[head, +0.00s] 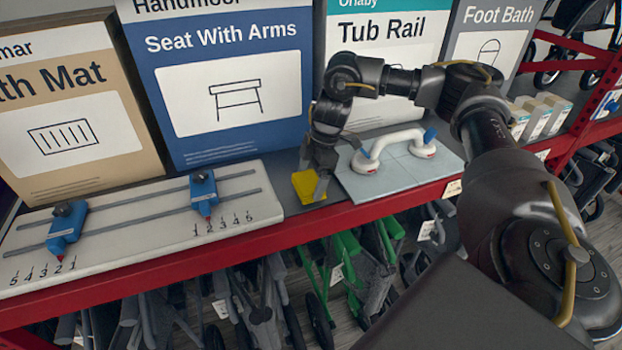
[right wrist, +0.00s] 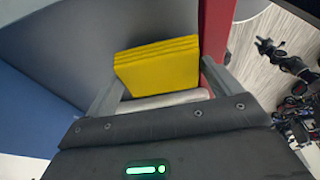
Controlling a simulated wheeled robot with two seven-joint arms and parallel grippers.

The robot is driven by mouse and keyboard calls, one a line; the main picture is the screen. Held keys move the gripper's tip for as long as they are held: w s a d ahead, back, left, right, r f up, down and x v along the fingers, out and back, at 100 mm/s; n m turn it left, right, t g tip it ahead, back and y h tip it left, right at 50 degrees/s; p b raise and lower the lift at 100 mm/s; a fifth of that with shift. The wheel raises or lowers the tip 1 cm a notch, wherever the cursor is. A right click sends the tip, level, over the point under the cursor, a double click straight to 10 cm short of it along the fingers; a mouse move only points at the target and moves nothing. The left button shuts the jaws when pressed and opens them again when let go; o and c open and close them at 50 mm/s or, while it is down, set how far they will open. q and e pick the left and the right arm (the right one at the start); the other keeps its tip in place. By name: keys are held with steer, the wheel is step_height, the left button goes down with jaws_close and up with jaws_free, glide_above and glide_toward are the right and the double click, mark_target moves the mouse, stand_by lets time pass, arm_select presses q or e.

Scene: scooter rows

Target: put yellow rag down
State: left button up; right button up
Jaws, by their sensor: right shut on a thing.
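The yellow rag (head: 306,186) is a folded yellow pad low over the grey shelf (head: 284,196), between the white slider board and the light blue tile panel. My right gripper (head: 314,188) is shut on it from above. In the right wrist view, the layered yellow rag (right wrist: 158,66) sits between the two fingers of my right gripper (right wrist: 160,85). I cannot tell whether the rag touches the shelf. My left gripper is not in view.
A white board with blue sliders (head: 120,222) lies at left. A tile panel (head: 372,188) with a white suction handle (head: 385,148) lies at right. Large boxes (head: 232,85) stand behind. A red shelf edge (head: 255,241) runs along the front, with folded scooters below.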

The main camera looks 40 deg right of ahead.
steer(key=shift+f+p, duration=0.2)
steer(key=shift+p, duration=0.35)
steer(key=shift+f, duration=0.55)
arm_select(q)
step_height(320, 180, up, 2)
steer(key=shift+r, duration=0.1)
arm_select(e)
steer(key=o, duration=0.6)
steer(key=shift+f, duration=0.1)
